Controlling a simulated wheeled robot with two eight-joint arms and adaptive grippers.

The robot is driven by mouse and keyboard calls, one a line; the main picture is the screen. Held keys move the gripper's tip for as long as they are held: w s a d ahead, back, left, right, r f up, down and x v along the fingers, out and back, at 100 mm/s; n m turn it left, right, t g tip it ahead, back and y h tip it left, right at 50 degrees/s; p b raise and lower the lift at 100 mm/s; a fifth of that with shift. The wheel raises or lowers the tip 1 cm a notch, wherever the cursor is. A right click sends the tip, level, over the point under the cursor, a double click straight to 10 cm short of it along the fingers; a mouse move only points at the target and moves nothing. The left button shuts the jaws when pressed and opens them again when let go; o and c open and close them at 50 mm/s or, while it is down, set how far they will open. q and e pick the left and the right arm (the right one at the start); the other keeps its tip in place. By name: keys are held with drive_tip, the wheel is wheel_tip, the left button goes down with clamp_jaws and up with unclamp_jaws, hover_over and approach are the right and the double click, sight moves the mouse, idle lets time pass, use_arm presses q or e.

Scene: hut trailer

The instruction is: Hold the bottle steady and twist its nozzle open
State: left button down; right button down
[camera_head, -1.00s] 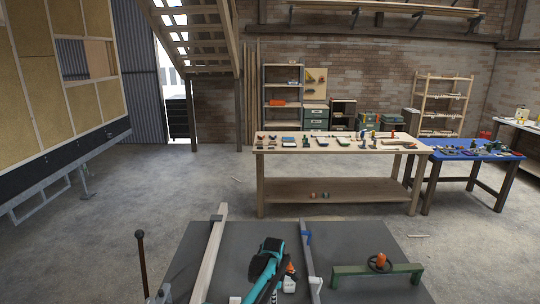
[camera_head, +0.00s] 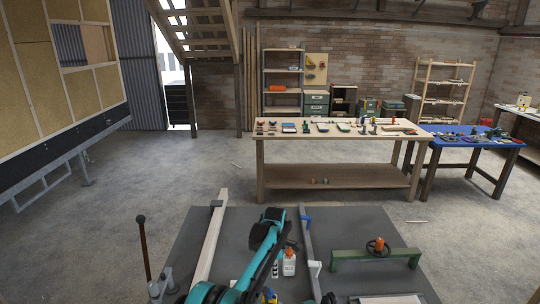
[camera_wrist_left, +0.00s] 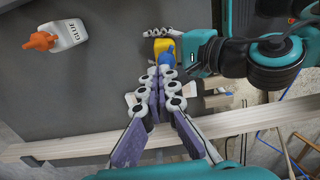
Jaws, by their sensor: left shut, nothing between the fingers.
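A white glue bottle (camera_head: 289,265) with an orange nozzle (camera_head: 290,244) stands on the grey tabletop (camera_head: 235,262). In the left wrist view the bottle (camera_wrist_left: 68,36) is at the upper left, with its orange nozzle (camera_wrist_left: 42,42) and the word GLUE visible.
A yellow and blue thing (camera_wrist_left: 164,46) shows by my fingertips in the wrist view. A wooden beam (camera_head: 210,240) and a grey rail (camera_head: 308,245) lie either side of the bottle. A green stand (camera_head: 376,256) with an orange-topped wheel is at the right.

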use_arm(q)
drive_tip(key=s, duration=0.1)
hover_over(272, 291)
drive_tip(key=shift+s+d+f, duration=0.1)
drive_tip(key=shift+s+f, duration=0.05)
drive_tip(key=shift+f, duration=0.85)
drive_tip(key=shift+s+d+f, duration=0.15)
drive_tip(key=shift+f, duration=0.9)
drive_tip(key=shift+s+d+f, duration=0.1)
drive_tip(key=shift+s+f, duration=0.05)
drive_tip(key=shift+f, duration=0.85)
drive_tip(key=shift+w+a, duration=0.1)
drive_tip(key=shift+a, duration=0.15)
drive_tip(key=shift+w+a, duration=0.1)
drive_tip(key=shift+w, duration=0.3)
use_arm(e)
drive_tip(key=c, duration=2.3)
unclamp_jaws()
drive_tip(key=shift+d, duration=0.1)
use_arm(q)
drive_tip(key=shift+w+d, duration=0.1)
drive_tip(key=shift+d, duration=0.3)
wheel_tip(272, 291, up, 6)
drive_tip(key=shift+d, duration=0.1)
use_arm(e)
clamp_jaws()
